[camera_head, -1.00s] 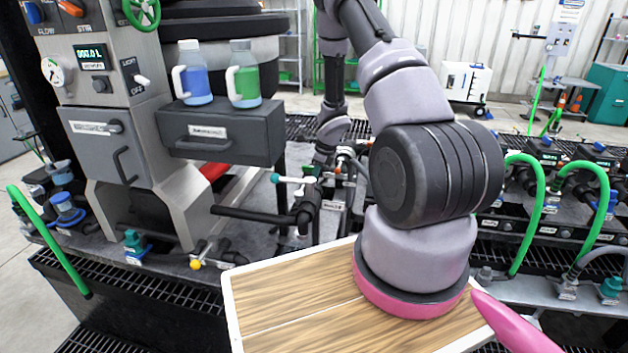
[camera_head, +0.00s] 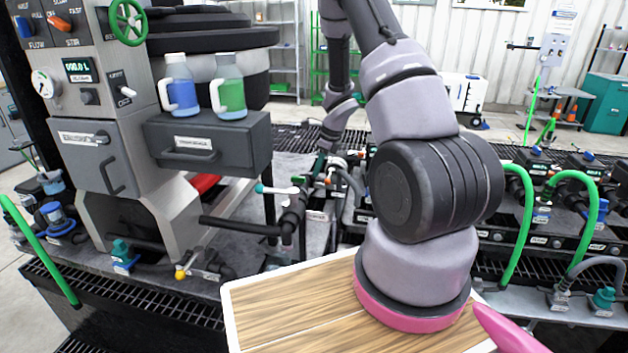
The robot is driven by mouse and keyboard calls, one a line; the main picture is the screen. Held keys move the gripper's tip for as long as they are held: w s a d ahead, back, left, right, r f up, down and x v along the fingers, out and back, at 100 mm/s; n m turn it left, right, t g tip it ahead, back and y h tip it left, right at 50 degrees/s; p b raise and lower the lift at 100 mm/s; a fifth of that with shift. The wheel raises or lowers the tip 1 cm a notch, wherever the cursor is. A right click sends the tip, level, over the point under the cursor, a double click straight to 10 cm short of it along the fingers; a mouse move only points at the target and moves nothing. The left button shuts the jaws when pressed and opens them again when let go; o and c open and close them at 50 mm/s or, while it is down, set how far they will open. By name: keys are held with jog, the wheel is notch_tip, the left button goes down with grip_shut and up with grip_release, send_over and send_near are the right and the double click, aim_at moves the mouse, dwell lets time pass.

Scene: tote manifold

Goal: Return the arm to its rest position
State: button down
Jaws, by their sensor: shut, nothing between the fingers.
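My arm rises from its pink-ringed shoulder in the front right of the head view, bends over at the top and comes down behind. My gripper (camera_head: 322,160) is small and dark at the far, lower end of the arm, over the valve and pipe assembly (camera_head: 300,190). It looks shut and holds nothing that I can see. Its fingertips are hard to make out against the dark fittings. I cannot tell whether it touches them.
A grey machine (camera_head: 105,130) with a dark drawer (camera_head: 205,143) stands left, a blue bottle (camera_head: 180,95) and a green bottle (camera_head: 230,97) on top. Green hoses (camera_head: 522,215) arch at the right. A white cooler (camera_head: 465,95) and teal cabinet (camera_head: 605,100) stand behind.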

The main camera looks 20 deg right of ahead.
jog(key=shift+v, duration=0.8)
jog(key=w+d+r+m+t+h, duration=0.1)
jog(key=w+r+m+t+h, duration=0.15)
jog(key=r+m, duration=0.7)
jog(key=w+d+r+m+t+h, duration=0.15)
jog(key=r+m+t, duration=0.4)
jog(key=r, duration=0.75)
jog(key=s+d+r+m+g+h, duration=0.1)
jog(key=s+r+m, duration=0.8)
jog(key=m, duration=0.5)
jog(key=s+a+r+m+y, duration=0.1)
jog(key=s+a+r+m, duration=0.1)
jog(key=s+a+m, duration=0.2)
jog(key=s+a+r+m+g+y, duration=0.1)
jog(key=s+a+m, duration=0.3)
jog(key=s+m, duration=0.6)
jog(key=s+a+r+m+g+y, duration=0.1)
jog(key=s+a+r+m+y, duration=0.1)
jog(key=s+a+m, duration=0.3)
jog(key=s+m, duration=0.2)
jog(key=s, duration=0.2)
jog(key=shift+r+y, duration=0.3)
jog(key=shift+r, duration=0.1)
